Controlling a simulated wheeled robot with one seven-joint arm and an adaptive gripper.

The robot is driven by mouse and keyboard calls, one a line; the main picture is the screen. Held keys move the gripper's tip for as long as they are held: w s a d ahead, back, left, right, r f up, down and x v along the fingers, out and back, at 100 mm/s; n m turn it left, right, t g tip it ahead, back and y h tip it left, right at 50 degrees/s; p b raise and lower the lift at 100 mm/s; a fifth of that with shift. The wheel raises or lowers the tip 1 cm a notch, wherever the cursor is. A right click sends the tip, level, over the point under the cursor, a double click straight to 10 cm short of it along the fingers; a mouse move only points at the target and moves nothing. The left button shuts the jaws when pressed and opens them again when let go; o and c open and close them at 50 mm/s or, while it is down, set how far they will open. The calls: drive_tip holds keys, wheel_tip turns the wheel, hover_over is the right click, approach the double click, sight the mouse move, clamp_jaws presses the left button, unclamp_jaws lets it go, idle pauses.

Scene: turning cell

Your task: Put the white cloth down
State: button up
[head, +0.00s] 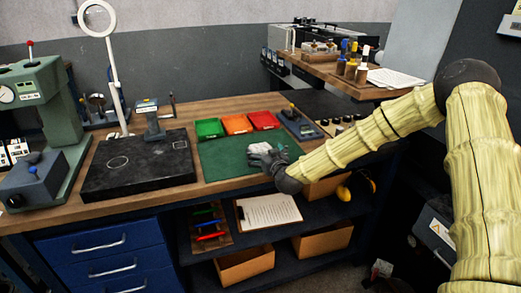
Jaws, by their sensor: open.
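My gripper (266,157) is at the end of my yellow-sleeved arm, low over the right part of the green mat (219,165). The gripper is open, though its fingers are small in the picture. A small whitish patch (259,147), which looks like the white cloth, shows at the fingers. Most of it is hidden, and I cannot tell whether it touches the mat or the fingers.
Green (209,128), orange (236,123) and red (264,119) trays stand behind the mat. A black surface plate (138,172) lies to the left, with a ring lamp (97,18) behind it. The mat's left part is clear.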

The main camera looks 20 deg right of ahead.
sight(261, 148)
drive_tip(key=shift+w+f, duration=0.15)
drive_tip(key=shift+w, duration=1.05)
drive_tip(key=c, duration=1)
drive_tip(key=shift+o, duration=0.2)
